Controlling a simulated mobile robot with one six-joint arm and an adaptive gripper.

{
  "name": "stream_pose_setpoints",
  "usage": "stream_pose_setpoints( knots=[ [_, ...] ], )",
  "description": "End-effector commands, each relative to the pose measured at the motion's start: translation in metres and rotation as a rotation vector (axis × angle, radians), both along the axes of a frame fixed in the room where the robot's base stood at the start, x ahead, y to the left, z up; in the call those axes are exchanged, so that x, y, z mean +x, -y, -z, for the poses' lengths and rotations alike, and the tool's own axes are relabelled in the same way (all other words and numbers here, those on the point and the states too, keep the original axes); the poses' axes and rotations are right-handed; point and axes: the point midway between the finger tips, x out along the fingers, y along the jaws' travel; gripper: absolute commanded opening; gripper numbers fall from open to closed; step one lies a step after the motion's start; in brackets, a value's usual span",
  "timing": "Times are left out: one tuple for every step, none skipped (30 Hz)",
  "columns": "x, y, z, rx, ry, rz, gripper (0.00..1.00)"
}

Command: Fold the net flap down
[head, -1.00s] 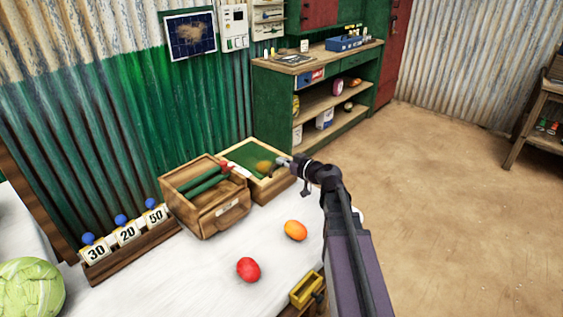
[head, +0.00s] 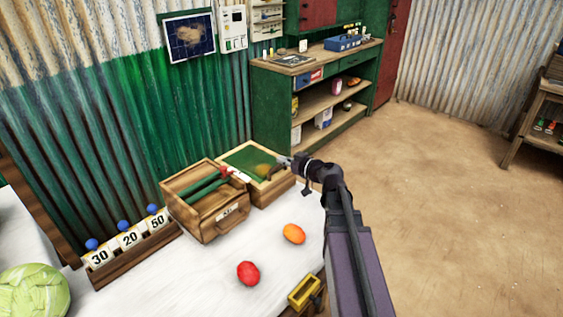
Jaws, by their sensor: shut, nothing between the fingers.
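A wooden box (head: 217,232) with a handle on its front stands at the back of the white table, with green bars and a red-and-white piece across its top. Beside it on the right is a second wooden box (head: 270,193) with a flat green surface (head: 243,158) inside its rim and a brownish patch on it. I cannot tell for certain which part is the net flap. My gripper (head: 283,162) is shut and empty, over the right part of this second box. Whether it touches anything is too small to tell.
A red ball (head: 248,273) and an orange one (head: 294,234) lie on the white table (head: 185,280), near a yellow box (head: 304,291). A number rack (head: 130,250) stands left, a cabbage (head: 35,292) nearer. Green shelving (head: 272,112) is behind; the floor to the right is clear.

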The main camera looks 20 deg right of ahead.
Motion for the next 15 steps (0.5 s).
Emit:
stream_pose_setpoints(
  knots=[
    [0.000,0.000,-0.007,0.002,0.001,0.000,0.00],
    [0.000,0.000,-0.009,0.003,0.002,0.001,0.00],
    [0.000,0.001,-0.011,0.005,0.003,0.002,0.00],
    [0.000,0.001,-0.013,0.006,0.003,0.002,0.00],
    [-0.003,0.002,-0.007,0.006,0.003,0.003,0.00],
    [-0.006,0.004,-0.003,0.006,0.003,0.003,0.00],
    [-0.008,0.006,-0.001,0.007,0.004,0.003,0.00],
    [-0.010,0.007,0.000,0.007,0.004,0.003,0.00],
    [-0.013,0.009,0.003,0.007,0.004,0.004,0.00],
    [-0.015,0.011,0.004,0.007,0.004,0.004,0.00],
    [-0.017,0.012,0.006,0.007,0.004,0.004,0.00],
    [-0.021,0.014,0.009,0.007,0.004,0.004,0.00],
    [-0.024,0.016,0.011,0.007,0.004,0.003,0.00],
    [-0.026,0.018,0.013,0.007,0.004,0.003,0.00],
    [-0.030,0.020,0.016,0.007,0.004,0.003,0.00]
  ],
)
